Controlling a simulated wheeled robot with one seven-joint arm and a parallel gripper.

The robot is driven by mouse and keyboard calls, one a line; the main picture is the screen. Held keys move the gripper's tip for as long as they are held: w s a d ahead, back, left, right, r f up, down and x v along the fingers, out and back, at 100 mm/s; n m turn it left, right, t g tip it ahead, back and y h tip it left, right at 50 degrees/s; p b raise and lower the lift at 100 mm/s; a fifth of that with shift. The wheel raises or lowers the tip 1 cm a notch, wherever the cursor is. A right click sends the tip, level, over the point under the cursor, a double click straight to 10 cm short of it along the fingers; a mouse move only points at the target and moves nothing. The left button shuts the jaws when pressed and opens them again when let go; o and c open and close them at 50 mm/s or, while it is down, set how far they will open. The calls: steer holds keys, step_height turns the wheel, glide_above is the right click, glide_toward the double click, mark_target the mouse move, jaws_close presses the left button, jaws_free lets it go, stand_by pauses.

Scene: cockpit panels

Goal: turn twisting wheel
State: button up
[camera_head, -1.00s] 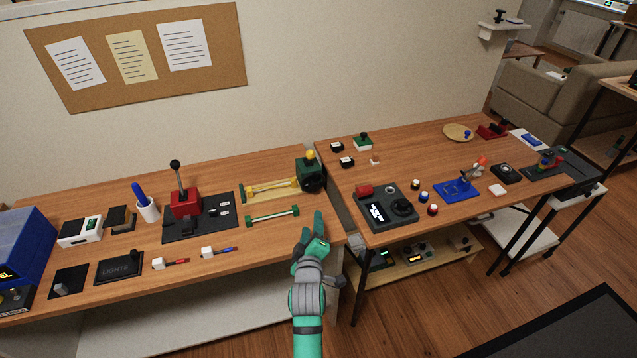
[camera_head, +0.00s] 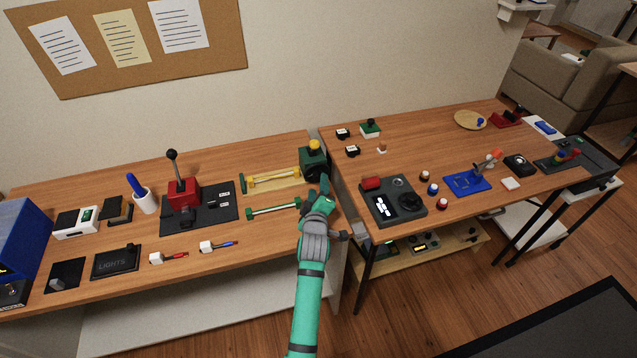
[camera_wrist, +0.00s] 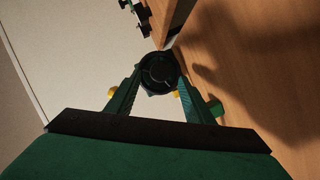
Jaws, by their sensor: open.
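The twisting wheel is a dark round wheel on the front of a green box (camera_head: 312,159) with a yellow knob on top, near the right end of the left table. The wheel (camera_wrist: 158,72) shows face-on in the wrist view, framed by the tips of my two fingers. My gripper (camera_wrist: 159,80) is open and empty, one finger on each side of the wheel in that picture. Whether the fingers touch it I cannot tell. In the head view, my gripper (camera_head: 319,190) is just in front of the box and hides part of the wheel.
A green-ended bar (camera_head: 274,209) and a yellow-ended bar (camera_head: 272,181) lie left of my gripper. A red lever box (camera_head: 184,194) stands further left. The right table (camera_head: 440,135), with a dark control panel (camera_head: 392,203), is close on the right.

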mark_target(318, 182)
steer(key=shift+x, duration=1.75)
steer(key=shift+c, duration=0.3)
steer(key=c, duration=1)
